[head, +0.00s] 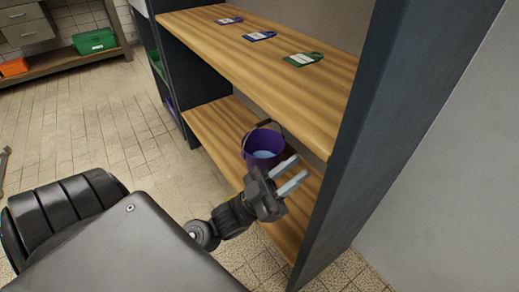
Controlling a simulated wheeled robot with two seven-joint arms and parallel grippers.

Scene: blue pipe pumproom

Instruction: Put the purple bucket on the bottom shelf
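The purple bucket (252,152) is upright at the bottom shelf (216,131), under the middle board, with its rim and light inside showing. Its dark handle stands up at the back.
Purple, blue and green tags (303,59) lie on the middle board (250,60). A dark side panel (375,120) stands close on the right. A bench (65,72) with green (94,41) and orange bins (14,67) is at the far left. The tiled floor left is mostly clear.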

